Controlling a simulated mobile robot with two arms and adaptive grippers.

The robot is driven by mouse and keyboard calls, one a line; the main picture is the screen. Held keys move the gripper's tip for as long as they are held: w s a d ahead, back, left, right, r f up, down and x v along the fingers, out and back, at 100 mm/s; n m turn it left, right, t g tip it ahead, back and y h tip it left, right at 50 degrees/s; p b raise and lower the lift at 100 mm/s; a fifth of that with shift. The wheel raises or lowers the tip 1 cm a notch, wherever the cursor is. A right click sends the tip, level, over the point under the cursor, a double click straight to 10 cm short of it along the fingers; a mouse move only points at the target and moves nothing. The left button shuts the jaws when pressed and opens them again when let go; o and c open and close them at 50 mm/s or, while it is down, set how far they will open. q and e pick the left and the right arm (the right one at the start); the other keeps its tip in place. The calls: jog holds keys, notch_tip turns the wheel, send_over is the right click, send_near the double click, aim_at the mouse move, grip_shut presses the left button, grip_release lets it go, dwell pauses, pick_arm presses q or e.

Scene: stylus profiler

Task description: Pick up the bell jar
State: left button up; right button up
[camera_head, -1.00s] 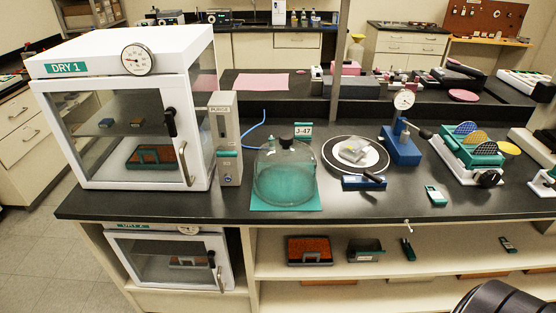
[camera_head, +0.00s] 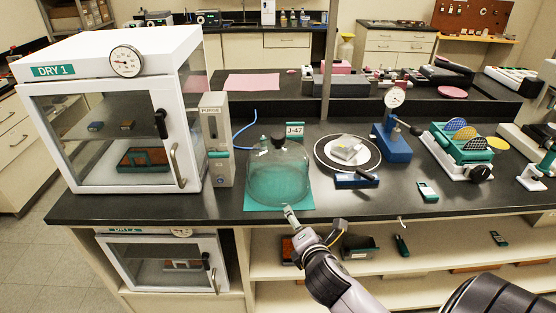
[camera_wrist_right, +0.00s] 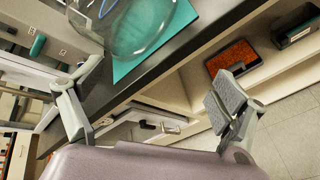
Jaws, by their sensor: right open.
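The bell jar (camera_head: 278,172) is a clear dome with a dark knob on top. It stands upright on a green mat (camera_head: 262,207) near the front edge of the bench. In the right wrist view the bell jar (camera_wrist_right: 143,22) shows at the top, beyond the fingers. My right gripper (camera_head: 290,213) is just in front of the mat at the bench's front edge, apart from the jar. In the wrist view the right gripper (camera_wrist_right: 158,100) is open, with nothing between its fingers. My left gripper is not in view.
A purge box (camera_head: 215,140) and the DRY 1 cabinet (camera_head: 110,120) stand left of the jar. A round black and white plate (camera_head: 330,163), a blue tool (camera_head: 352,182) and a dial gauge stand (camera_head: 393,140) are to the right. A J-47 tag (camera_head: 295,129) is behind the jar.

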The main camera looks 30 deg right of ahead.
jog(key=w+d+r+n+t, duration=0.3)
jog(key=w+r+n+t, duration=0.3)
jog(key=r+n, duration=0.5)
jog(key=n+p, duration=0.2)
send_near(279, 146)
jog(key=shift+g+h, duration=0.4)
jog(key=x, duration=0.4)
jog(key=r+x, duration=0.1)
jog(key=x, duration=0.1)
jog(key=shift+w+d, duration=0.2)
jog(key=shift+d, duration=0.05)
jog(key=shift+m, duration=0.3)
jog(key=shift+a+p+x, duration=0.15)
jog(key=shift+p+x, duration=0.2)
jog(key=shift+x, duration=0.8)
jog(key=shift+a+p+x, duration=0.15)
jog(key=shift+p+x, duration=0.15)
jog(key=shift+x, duration=0.85)
jog(key=shift+w+d+f, duration=0.2)
jog(key=shift+w+f, duration=0.05)
jog(key=shift+w, duration=0.4)
jog(key=shift+s, duration=0.15)
jog(key=c, duration=0.9)
jog(key=shift+a+f, duration=0.1)
jog(key=shift+a, duration=0.05)
grip_shut()
